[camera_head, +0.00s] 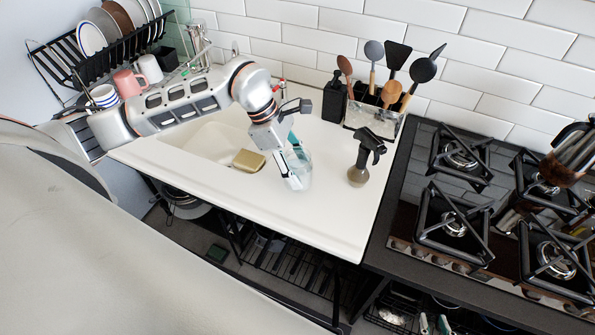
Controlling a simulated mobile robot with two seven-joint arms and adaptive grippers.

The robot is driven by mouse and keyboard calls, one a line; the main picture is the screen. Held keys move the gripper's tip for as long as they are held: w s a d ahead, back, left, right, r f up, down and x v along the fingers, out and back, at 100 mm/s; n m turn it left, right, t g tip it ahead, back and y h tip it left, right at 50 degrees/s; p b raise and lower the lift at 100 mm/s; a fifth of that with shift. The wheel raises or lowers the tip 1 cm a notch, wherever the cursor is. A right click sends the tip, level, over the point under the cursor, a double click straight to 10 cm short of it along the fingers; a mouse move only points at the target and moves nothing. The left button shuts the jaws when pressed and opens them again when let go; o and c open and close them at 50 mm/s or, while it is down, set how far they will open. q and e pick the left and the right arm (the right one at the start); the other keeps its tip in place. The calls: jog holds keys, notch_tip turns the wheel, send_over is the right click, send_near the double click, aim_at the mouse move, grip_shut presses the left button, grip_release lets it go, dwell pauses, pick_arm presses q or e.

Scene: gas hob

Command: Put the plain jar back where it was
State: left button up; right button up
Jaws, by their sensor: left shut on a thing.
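The plain jar (303,176) is a clear glass-like vessel on the white counter, right of the sink. My left gripper (293,168) is at the jar and shut on it, with a finger showing at its left side. The arm comes in from the left over the sink and partly covers the jar's upper part. I cannot tell whether the jar's base touches the counter. My right gripper is not in view.
A spray bottle (362,160) stands right of the jar. A utensil holder (371,117) is behind it by the tiled wall. A sponge-like block (249,160) lies at the sink (205,140). The hob (470,200) is at right. The front of the counter (330,225) is clear.

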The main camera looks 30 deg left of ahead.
pick_arm(q)
notch_tip(320, 180, down, 2)
jog(key=shift+f, duration=0.15)
jog(key=o, duration=1.6)
